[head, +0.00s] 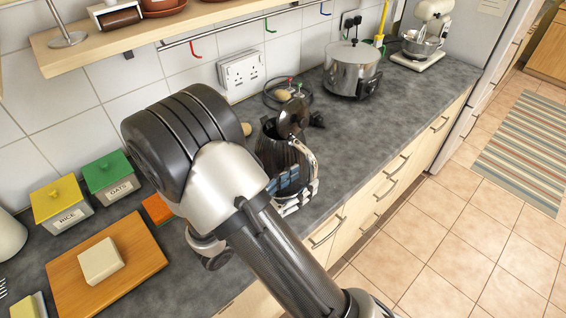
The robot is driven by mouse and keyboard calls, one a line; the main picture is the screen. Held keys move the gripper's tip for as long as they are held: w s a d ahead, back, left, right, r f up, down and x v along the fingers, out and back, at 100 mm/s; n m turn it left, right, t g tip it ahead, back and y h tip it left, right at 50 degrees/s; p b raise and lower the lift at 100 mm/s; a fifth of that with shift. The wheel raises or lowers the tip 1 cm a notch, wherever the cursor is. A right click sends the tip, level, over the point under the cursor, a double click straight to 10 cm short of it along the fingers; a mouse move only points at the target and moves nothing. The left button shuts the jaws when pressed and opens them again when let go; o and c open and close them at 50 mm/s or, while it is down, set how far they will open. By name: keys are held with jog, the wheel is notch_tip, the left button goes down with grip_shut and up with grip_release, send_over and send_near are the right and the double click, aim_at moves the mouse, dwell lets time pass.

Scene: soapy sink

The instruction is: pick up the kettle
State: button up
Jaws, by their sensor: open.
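The kettle (272,150) is a dark, glossy vessel standing on the grey counter near the middle of the head view. My arm hides the kettle's lower left, and whether the fingers touch the kettle cannot be told.
A steel pot (352,70) and a dark wire rack (288,94) stand behind the kettle. A stand mixer (425,38) is at the far end. A wooden board (130,243) with a pale block, and yellow (62,205) and green (110,176) tins, are at left. A shelf (110,45) overhangs.

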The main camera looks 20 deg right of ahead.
aim_at(310, 175)
jog(key=b+x, duration=0.1)
jog(key=x, duration=0.4)
jog(key=shift+d+b, duration=0.1)
jog(key=shift+b, duration=0.2)
grip_shut()
jog(key=shift+w, duration=0.1)
dwell(0.7)
